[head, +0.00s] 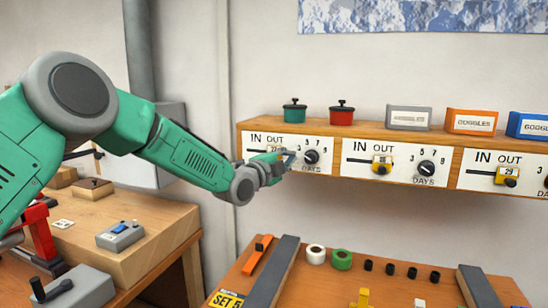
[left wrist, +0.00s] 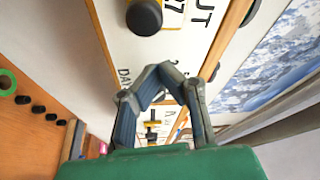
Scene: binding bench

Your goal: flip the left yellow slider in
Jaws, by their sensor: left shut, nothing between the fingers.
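The left yellow slider (head: 273,149) sits under the word OUT on the left white panel, at the right end of its slot. My left gripper (head: 284,160) is in front of this panel, between the slider and the black dial, and hides part of the slider. In the left wrist view, the slider's yellow plate numbered 27 (left wrist: 175,10) and its black knob show at the top, beyond the fingers. My left gripper (left wrist: 160,72) is shut and empty there, apart from the knob in that view. My right gripper is not in view.
The black DAYS dial (head: 311,157) is close right of the gripper. The middle slider (head: 382,165) and right slider (head: 506,176) also sit under OUT. Pots and boxes stand on the wooden shelf (head: 375,120) above. An orange bench with tape rolls (head: 341,259) lies below.

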